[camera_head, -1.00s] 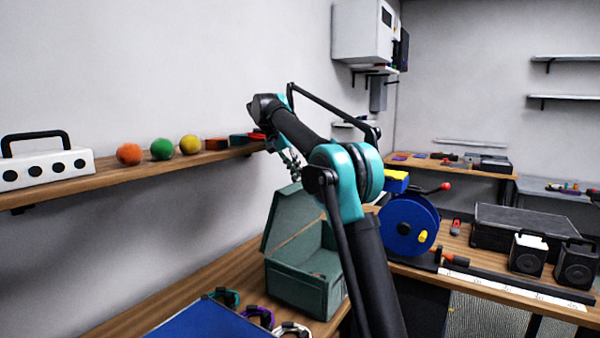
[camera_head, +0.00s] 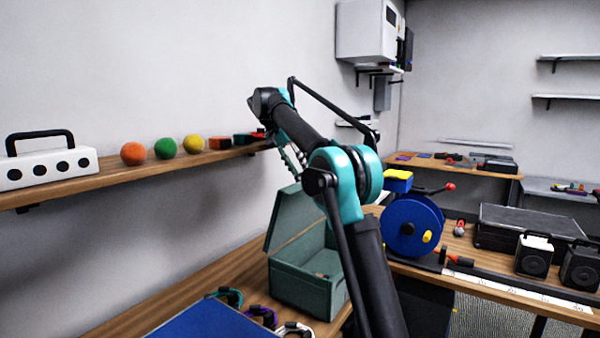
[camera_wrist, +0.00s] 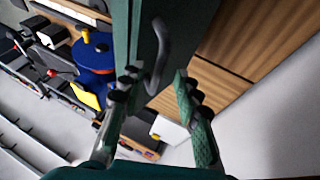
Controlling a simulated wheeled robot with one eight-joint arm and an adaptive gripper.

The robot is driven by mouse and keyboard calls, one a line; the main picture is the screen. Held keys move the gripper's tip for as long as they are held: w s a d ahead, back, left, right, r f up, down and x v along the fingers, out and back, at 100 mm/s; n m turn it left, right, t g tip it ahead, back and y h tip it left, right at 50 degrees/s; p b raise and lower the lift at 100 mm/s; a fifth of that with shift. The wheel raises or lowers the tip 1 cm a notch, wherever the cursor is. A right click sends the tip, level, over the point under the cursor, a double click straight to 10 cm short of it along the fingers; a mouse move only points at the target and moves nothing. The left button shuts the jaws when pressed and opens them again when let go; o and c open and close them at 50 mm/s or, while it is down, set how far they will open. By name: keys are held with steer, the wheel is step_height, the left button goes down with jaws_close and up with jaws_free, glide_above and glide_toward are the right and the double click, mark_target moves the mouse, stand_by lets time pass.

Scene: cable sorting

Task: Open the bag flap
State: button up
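The green bag (camera_head: 300,288) looks like a box on the wooden bench. Its flap (camera_head: 288,218) stands raised at the back left, and the inside partly shows. My gripper (camera_head: 291,160) is just above the flap's upper edge, small and partly hidden by my arm. In the wrist view my gripper (camera_wrist: 156,76) has its two fingers well apart. A dark grey curved handle (camera_wrist: 166,48) on a dark green panel shows between and beyond the fingertips. I cannot tell whether a finger touches it.
A wall shelf (camera_head: 110,180) with coloured balls and a white box runs along the left. A blue reel (camera_head: 412,222) stands right of the bag. A blue mat (camera_head: 212,322) and coiled cables (camera_head: 262,316) lie in front. Black cases and speakers (camera_head: 533,254) fill the right bench.

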steer(key=shift+v, duration=2.65)
steer(key=shift+c, duration=0.4)
